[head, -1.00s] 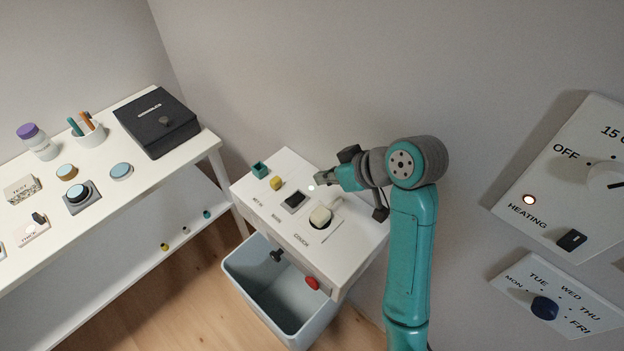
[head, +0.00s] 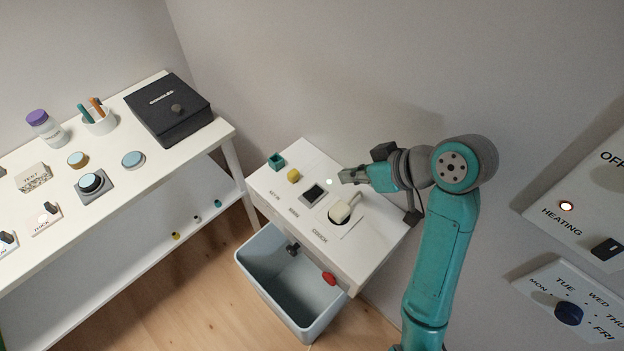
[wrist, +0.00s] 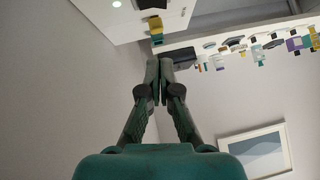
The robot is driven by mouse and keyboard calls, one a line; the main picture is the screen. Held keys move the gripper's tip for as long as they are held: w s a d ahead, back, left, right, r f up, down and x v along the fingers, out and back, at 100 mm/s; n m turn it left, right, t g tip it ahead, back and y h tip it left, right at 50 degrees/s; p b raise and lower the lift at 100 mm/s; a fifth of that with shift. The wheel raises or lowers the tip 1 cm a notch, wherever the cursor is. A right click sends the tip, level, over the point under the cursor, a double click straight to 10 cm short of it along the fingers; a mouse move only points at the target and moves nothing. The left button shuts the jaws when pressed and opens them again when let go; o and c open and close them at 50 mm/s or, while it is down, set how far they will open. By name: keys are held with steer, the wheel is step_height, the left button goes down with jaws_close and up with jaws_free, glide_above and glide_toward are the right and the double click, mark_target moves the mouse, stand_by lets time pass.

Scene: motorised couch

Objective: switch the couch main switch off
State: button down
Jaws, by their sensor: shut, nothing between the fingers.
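The white couch unit (head: 375,237) stands against the wall in the head view. In the wrist view the shut fingertips (wrist: 159,66) point towards a yellow piece (wrist: 155,22) and the unit's edge.
A yellow piece (head: 293,175) and a teal holder (head: 276,161) stand left of the switch. A blue-grey bin (head: 262,275) stands below the unit. A white shelf (head: 120,215) with several items is at the left. Wall panels (head: 575,305) are at the right.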

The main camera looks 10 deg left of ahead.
stand_by(0.3)
glide_toward(307, 192)
steer(key=w+a, duration=0.2)
steer(key=a, duration=0.1)
steer(key=shift+w+r, duration=0.15)
steer(key=shift+w, duration=0.05)
steer(key=f, duration=0.3)
steer(key=shift+a+f, duration=0.15)
steer(key=shift+a, duration=0.25)
steer(key=shift+s+a+f, duration=0.1)
steer(key=shift+s+f, duration=0.05)
steer(key=shift+f, duration=0.5)
